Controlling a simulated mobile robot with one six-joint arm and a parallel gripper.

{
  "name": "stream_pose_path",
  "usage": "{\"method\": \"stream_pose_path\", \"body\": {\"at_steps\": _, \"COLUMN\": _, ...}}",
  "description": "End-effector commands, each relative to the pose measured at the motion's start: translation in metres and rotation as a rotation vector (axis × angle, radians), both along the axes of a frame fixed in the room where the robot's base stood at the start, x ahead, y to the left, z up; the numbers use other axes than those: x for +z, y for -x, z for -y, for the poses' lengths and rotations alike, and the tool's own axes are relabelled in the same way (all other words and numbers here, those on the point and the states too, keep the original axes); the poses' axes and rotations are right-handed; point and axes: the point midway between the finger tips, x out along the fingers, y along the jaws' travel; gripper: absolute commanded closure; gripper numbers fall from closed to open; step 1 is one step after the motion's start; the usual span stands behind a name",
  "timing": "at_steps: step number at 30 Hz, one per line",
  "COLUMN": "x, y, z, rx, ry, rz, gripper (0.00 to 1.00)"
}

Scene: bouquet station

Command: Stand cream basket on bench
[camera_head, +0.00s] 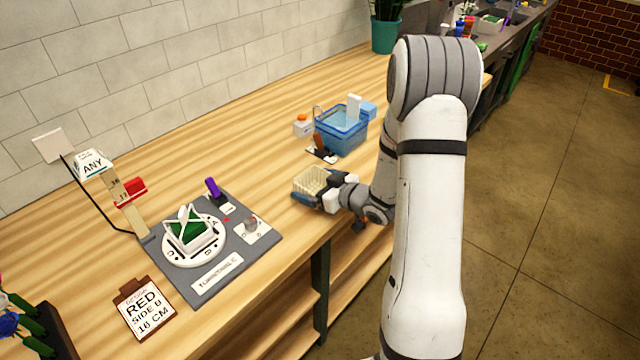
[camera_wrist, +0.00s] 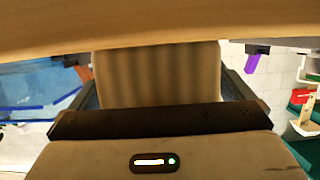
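The cream basket (camera_head: 310,180), pale and ribbed, is low over the bench (camera_head: 265,150) near its front edge. I cannot tell whether it touches the wood. My gripper (camera_head: 322,190) reaches in from the right, its fingers at the basket. In the wrist view my gripper (camera_wrist: 160,92) has one finger on each side of the basket (camera_wrist: 157,72), close against it, and appears shut on it. The wood of the bench (camera_wrist: 150,22) fills the top of that view. The basket's far side is hidden there.
A blue bin (camera_head: 341,131) and a white bottle with orange cap (camera_head: 302,126) stand behind the basket. At left, a grey mat (camera_head: 170,265) holds a round turntable with a green-and-white basket (camera_head: 190,232). Bare wood lies between.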

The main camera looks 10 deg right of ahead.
Motion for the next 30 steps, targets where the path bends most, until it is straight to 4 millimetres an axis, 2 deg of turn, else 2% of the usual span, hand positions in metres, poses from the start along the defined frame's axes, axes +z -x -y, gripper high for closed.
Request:
{"method": "stream_pose_path", "body": {"at_steps": 8, "x": 0.006, "y": 0.0, "z": 0.0, "rx": 0.001, "ry": 0.0, "rz": 0.0, "gripper": 0.0}}
{"method": "stream_pose_path", "body": {"at_steps": 11, "x": 0.007, "y": 0.011, "z": 0.009, "rx": -0.004, "ry": 0.0, "rz": 0.001, "gripper": 0.0}}
{"method": "stream_pose_path", "body": {"at_steps": 22, "x": 0.03, "y": 0.072, "z": 0.052, "rx": -0.004, "ry": 0.0, "rz": 0.002, "gripper": 0.0}}
{"method": "stream_pose_path", "body": {"at_steps": 30, "x": 0.038, "y": 0.091, "z": 0.066, "rx": -0.003, "ry": 0.009, "rz": -0.002, "gripper": 0.0}}
